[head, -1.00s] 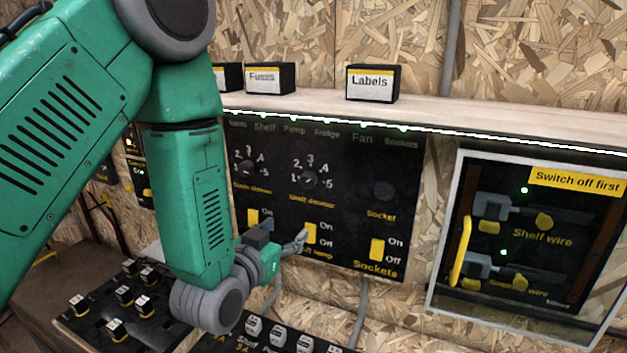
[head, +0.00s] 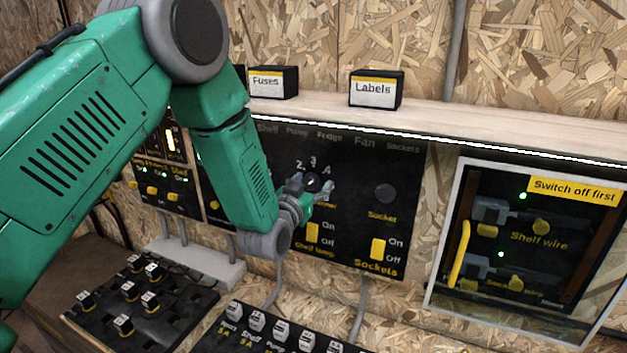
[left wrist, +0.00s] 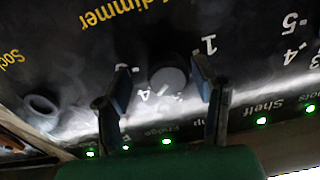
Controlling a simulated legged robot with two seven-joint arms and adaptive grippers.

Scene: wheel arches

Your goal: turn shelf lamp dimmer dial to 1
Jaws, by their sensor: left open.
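The dark round dimmer dial (head: 312,183) is on the black panel, above the yellow switch labelled "Shelf lamp". Its own label is mostly hidden by my gripper. The numbers 2, 3 and 4 show above it. My left gripper (head: 311,192) is open at the dial, one finger on each side. In the left wrist view the dial (left wrist: 168,77) lies between the two open fingers (left wrist: 162,92), with gaps beside it. A pale mark shows on its face, on the side of the upside-down 3 and 4. My right gripper is out of view.
A wooden shelf (head: 450,112) with a lit edge runs above the panel, holding Fuses (head: 273,83) and Labels (head: 376,90) boxes. A round socket (head: 385,194) and Sockets switch (head: 378,248) are to the right. My arm hides the panel's left part.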

